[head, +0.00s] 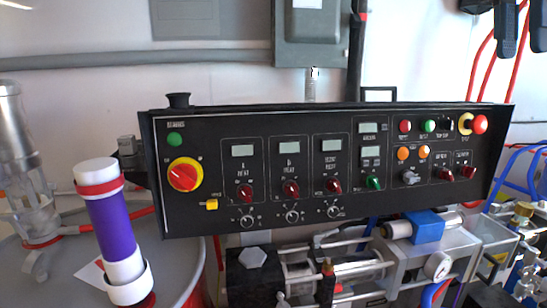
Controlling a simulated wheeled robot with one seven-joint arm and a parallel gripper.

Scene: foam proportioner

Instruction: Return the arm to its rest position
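My gripper (524,52) shows only in part, at the top right corner of the head view. Its two dark fingers point down with a gap between them, and nothing shows in the gap. It hangs above and in front of the right end of the black control panel (290,222), apart from it in the picture. The rest of my arm is out of view. The panel carries a red and yellow rotary switch (184,175), several red knobs, small displays, and a red emergency button (480,124) at its right end.
A purple and white cylinder (112,225) stands on a grey drum (190,265) at the left, near a clear-and-metal pump (22,160). Pump machinery (335,268) lies below the panel. Red hoses (484,58) and blue hoses (520,165) run at the right. A grey box (311,35) hangs on the wall.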

